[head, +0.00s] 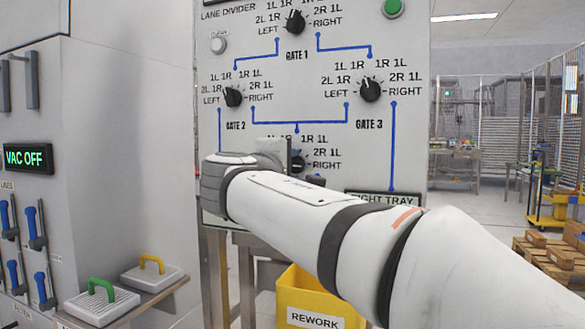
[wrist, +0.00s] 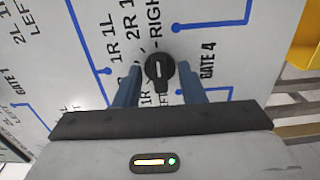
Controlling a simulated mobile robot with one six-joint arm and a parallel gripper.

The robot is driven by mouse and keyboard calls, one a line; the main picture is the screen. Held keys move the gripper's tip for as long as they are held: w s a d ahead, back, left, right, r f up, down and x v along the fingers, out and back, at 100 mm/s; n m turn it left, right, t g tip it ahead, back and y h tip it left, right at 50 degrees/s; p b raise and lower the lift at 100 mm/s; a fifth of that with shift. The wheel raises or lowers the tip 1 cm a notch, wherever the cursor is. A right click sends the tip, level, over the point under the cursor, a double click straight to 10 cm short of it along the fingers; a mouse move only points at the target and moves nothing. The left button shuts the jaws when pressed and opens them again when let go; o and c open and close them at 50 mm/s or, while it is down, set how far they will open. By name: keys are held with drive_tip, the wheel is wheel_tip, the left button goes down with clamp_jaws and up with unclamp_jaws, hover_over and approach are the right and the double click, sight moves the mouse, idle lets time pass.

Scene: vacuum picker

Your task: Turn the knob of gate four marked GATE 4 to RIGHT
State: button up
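The GATE 4 knob (wrist: 159,70) is black and round with a white line, and sits on the white panel. The panel lettering is turned sideways in the wrist view, with RIGHT above the knob and LEFT below it. The white line runs roughly up and down in that view; I cannot tell which end is the pointer. My gripper (wrist: 159,80) is open, with one blue-grey finger on each side of the knob; contact is not clear. In the head view the knob (head: 298,163) is partly hidden by my arm.
Above are the GATE 1 knob (head: 294,22), GATE 2 knob (head: 233,97) and GATE 3 knob (head: 370,89). A RIGHT TRAY label (head: 385,199) is lower right. A yellow REWORK bin (head: 305,295) stands below. A VAC OFF display (head: 28,158) is at left.

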drive_tip(key=p+v, duration=0.1)
drive_tip(key=v, duration=0.6)
drive_tip(key=shift+s+a+p, duration=0.15)
drive_tip(key=shift+s+p, duration=0.15)
drive_tip(key=shift+s, duration=0.05)
drive_tip(key=s+d+f+m+g+p, duration=0.25)
drive_tip(key=d+g+p, duration=0.25)
drive_tip(key=d+p, duration=0.35)
drive_tip(key=s+d+f+m+g+p, duration=0.2)
drive_tip(key=d+m+g+p, duration=0.15)
drive_tip(key=d+p, duration=0.45)
drive_tip(key=s+d+f+m+g+y+p, duration=0.1)
drive_tip(key=s+m+g+y+p, duration=0.5)
drive_tip(key=s+p, duration=0.7)
drive_tip(key=d+m+p, duration=0.1)
drive_tip(key=p, duration=0.4)
drive_tip(key=shift+s+d+f+m, duration=0.15)
drive_tip(key=shift+s+d+m, duration=0.15)
drive_tip(key=shift+m, duration=0.1)
